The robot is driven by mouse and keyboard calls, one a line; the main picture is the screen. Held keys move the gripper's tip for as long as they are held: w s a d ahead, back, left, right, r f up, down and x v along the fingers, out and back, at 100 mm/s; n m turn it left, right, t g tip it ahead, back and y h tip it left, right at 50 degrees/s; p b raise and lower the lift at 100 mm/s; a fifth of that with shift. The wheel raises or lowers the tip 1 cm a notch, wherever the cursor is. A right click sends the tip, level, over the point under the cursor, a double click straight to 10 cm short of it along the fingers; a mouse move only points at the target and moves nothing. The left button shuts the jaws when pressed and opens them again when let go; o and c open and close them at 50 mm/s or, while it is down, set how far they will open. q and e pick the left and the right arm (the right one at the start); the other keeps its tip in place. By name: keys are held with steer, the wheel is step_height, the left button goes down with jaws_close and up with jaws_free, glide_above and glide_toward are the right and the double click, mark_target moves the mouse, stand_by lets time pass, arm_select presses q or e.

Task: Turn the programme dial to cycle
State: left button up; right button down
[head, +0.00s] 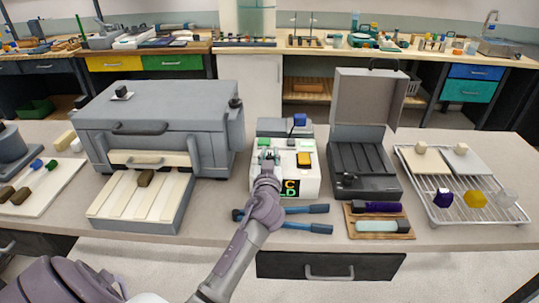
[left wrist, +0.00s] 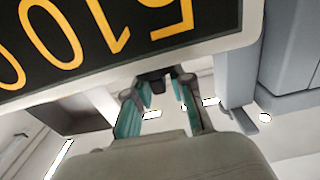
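A white instrument (head: 312,178) stands in the middle of the bench. It has a yellow block (head: 304,160) on top and a black panel (head: 291,187) with the letters C and D on its front. My left gripper (head: 268,155) is at the instrument's top left and hides what lies under it. No dial can be clearly picked out. In the left wrist view, the gripper's teal-padded fingers (left wrist: 160,82) stand apart, with a dark piece between or behind their tips. Whether they touch it cannot be told. A black display (left wrist: 110,35) with orange digits fills the top. My right gripper is out of view.
A grey furnace-like box (head: 155,115) stands left, with a tray of pale strips (head: 112,205) before it. An open dark case (head: 365,165) and a wire rack (head: 480,213) stand right. Blue-handled tongs (head: 308,228) lie in front of the instrument.

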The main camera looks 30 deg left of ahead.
arm_select(q)
steer(key=shift+c, duration=1.2)
jaws_close()
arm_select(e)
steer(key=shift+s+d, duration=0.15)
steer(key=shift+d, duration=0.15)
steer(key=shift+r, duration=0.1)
arm_select(q)
steer(key=m+h+p, duration=0.1)
steer(key=h, duration=0.1)
steer(key=m+t+h+p, duration=0.1)
steer(key=m+h+p, duration=0.1)
steer(key=m+t+h+p, duration=0.1)
steer(key=h+p, duration=0.1)
steer(key=shift+a+r, duration=0.15)
steer(key=shift+r, duration=0.1)
steer(key=m+h+p, duration=0.1)
steer(key=h, duration=0.1)
steer(key=m+h, duration=0.1)
steer(key=shift+f+m+t+h+p, duration=0.15)
steer(key=shift+m+t+h+p, duration=0.15)
steer(key=shift+h+p, duration=0.1)
steer(key=shift+f+m+h, duration=0.1)
steer(key=shift+m+h, duration=1)
steer(key=shift+h, duration=0.6)
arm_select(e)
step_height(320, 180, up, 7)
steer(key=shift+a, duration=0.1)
